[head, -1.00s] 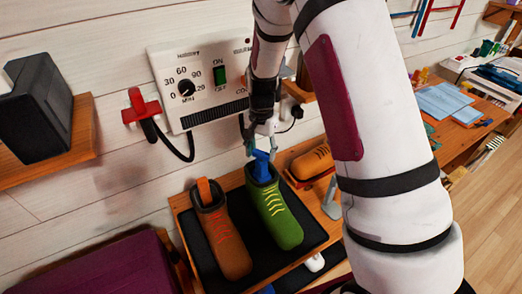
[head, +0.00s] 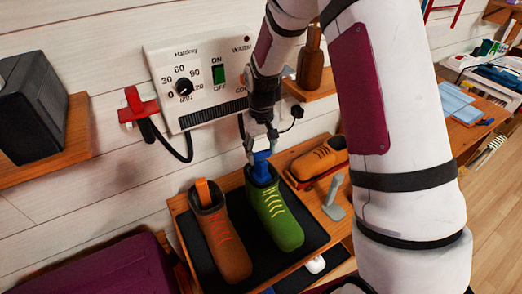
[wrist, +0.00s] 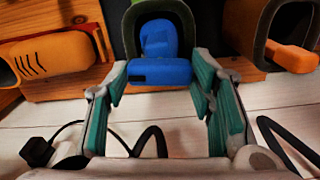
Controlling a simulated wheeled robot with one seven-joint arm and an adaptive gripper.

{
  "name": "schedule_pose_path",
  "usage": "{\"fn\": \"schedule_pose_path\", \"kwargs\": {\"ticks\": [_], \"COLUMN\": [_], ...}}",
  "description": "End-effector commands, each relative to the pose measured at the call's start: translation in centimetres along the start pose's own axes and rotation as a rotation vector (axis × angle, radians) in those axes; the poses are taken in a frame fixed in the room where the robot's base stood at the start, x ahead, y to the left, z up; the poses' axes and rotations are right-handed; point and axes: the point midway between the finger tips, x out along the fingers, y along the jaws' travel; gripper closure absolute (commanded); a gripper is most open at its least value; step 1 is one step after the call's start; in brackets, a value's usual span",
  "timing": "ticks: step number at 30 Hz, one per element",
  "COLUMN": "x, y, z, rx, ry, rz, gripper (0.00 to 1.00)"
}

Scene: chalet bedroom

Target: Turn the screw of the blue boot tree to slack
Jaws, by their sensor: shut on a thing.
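The blue boot tree (head: 261,172) sits in the opening of the green boot (head: 278,219) with yellow laces, which stands on a dark mat. My gripper (head: 261,150) is directly above the boot, shut on the blue top of the boot tree. In the wrist view the blue block (wrist: 160,72) lies between my teal-padded fingers (wrist: 160,80), and the green boot's rim (wrist: 182,12) curves behind it. The screw's thread and how tight it is cannot be made out.
A brown boot (head: 222,240) with an orange tree (head: 202,192) stands close left of the green boot. An orange shoe (head: 320,158) lies to the right, beside a grey stand (head: 334,198). A white control panel (head: 205,85) and a red bracket (head: 138,108) with a cable are on the wall behind.

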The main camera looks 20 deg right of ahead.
Motion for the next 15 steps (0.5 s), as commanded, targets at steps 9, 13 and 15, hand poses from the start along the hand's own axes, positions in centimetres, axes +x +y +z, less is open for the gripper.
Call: {"fn": "schedule_pose_path", "kwargs": {"ticks": [9, 13, 15], "x": [-0.02, -0.02, -0.02], "y": [0.02, 0.01, 0.01], "z": [0.0, 0.01, 0.01], "rx": [-0.098, -0.11, -0.114], "ry": [0.0, 0.0, 0.0], "rz": [0.0, 0.0, 0.0], "gripper": [0.78, 0.78, 0.78]}}
